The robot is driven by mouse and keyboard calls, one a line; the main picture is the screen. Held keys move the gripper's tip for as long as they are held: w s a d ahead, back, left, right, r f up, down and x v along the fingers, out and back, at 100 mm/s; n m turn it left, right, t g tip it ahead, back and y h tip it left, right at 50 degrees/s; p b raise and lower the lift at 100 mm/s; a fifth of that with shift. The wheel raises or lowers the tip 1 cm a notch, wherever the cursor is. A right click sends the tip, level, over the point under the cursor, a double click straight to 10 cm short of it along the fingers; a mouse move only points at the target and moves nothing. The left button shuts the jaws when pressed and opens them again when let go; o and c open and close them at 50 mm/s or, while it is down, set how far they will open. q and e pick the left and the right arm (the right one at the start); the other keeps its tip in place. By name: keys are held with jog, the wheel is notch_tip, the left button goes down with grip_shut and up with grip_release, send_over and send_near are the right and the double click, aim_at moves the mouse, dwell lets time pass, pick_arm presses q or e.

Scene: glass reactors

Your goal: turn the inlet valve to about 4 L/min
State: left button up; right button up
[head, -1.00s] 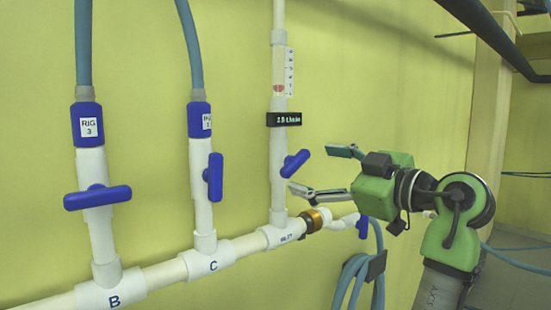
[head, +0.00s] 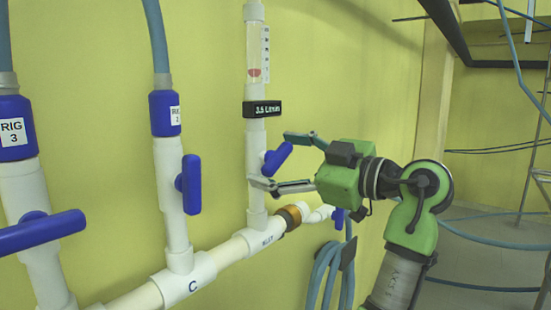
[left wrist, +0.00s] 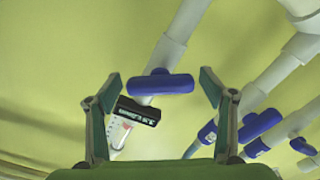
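The inlet valve's blue handle (head: 277,160) is on the white inlet pipe (head: 256,205) and slants up to the right in the head view. The black display (head: 262,109) above it appears to read 3.5 L/min. A clear flow tube (head: 257,50) with a red float is above that. My left gripper (head: 269,159) is open, one finger above and one below the handle. In the left wrist view the handle (left wrist: 160,84) shows between the spread fingers (left wrist: 159,76), with a gap at each end; I cannot tell whether anything touches it.
To the left are the C branch with its upright blue handle (head: 188,184) and the RIG 3 branch with a nearly level one (head: 40,231). A coiled blue hose (head: 325,275) hangs below the gripper. Floor on the right has loose hoses (head: 480,288).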

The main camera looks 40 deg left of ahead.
pick_arm(q)
jog(key=c, duration=1)
jog(key=n+b, duration=0.2)
jog(key=b, duration=0.1)
jog(key=shift+f, duration=0.2)
jog(key=shift+c, duration=0.2)
jog(key=shift+r+n+b, duration=0.15)
jog(key=shift+n+b, duration=0.35)
jog(key=shift+b, duration=0.15)
jog(key=shift+r, duration=0.1)
jog(key=o, duration=1.1)
jog(key=shift+a, duration=0.2)
